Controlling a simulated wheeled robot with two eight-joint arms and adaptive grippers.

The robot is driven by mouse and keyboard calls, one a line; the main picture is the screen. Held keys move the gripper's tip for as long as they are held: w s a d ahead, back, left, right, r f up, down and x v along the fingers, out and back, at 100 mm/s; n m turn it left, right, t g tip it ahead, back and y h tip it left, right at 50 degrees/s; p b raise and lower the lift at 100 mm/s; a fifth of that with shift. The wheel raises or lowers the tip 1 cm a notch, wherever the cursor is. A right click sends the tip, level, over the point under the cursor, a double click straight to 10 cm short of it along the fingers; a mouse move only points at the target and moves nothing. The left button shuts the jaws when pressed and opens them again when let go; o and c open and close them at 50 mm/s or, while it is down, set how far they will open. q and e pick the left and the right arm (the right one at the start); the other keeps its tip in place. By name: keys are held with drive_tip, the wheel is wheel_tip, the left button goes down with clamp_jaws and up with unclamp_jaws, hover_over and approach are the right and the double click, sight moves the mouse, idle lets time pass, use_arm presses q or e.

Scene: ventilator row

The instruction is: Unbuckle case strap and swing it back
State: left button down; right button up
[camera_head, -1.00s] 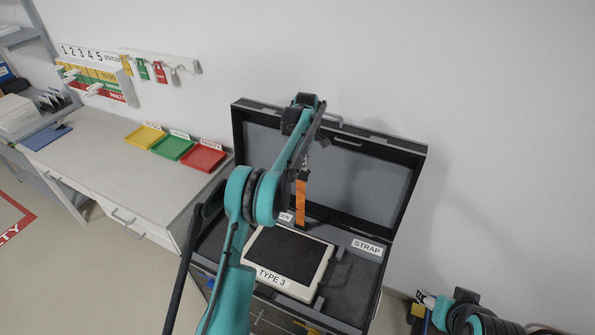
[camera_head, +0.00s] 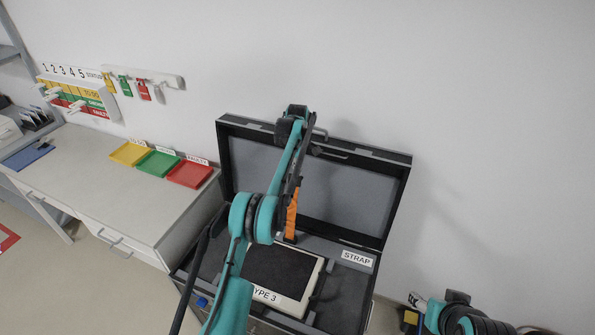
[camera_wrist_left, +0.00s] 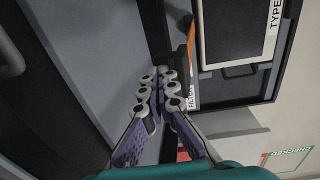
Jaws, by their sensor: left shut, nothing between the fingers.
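The open black case (camera_head: 394,200) stands with its lid raised against the wall. The orange strap (camera_head: 291,215) stands upright at the back of the case, behind a white-framed device (camera_head: 308,290) labelled TYPE 3. My left arm crosses in front and hides part of the strap and lid. My left gripper (camera_wrist_left: 163,80) is shut and empty in the wrist view, beside the dark case edge. An orange strip (camera_wrist_left: 191,45) shows just past its fingertips; touching or apart I cannot tell. My right arm (camera_head: 465,315) is at the lower right; its finger state is unclear.
A STRAP label (camera_head: 357,258) is on the case's right rear. A bench (camera_head: 120,190) at left carries yellow (camera_head: 130,153), green (camera_head: 158,163) and red (camera_head: 189,174) trays. A status board (camera_head: 78,95) and hanging tags (camera_head: 143,90) are on the wall above.

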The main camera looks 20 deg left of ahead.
use_arm(q)
drive_tip(key=c, duration=1.7)
unclamp_jaws()
drive_tip(key=shift+s+d+f, duration=0.15)
drive_tip(key=shift+d+f, duration=0.1)
drive_tip(key=shift+f, duration=0.4)
drive_tip(key=shift+s+d+f, duration=0.15)
drive_tip(key=shift+d+f, duration=0.05)
drive_tip(key=shift+f, duration=0.4)
drive_tip(key=shift+w+a+f, duration=0.15)
drive_tip(key=shift+w+a, duration=0.1)
drive_tip(key=shift+w, duration=0.2)
wheel_tip(320, 180, up, 7)
drive_tip(key=shift+w+r, duration=0.1)
drive_tip(key=shift+r, duration=0.05)
use_arm(e)
drive_tip(key=shift+w+a+f, duration=0.2)
drive_tip(key=shift+w+f, duration=0.05)
drive_tip(key=shift+w, duration=0.5)
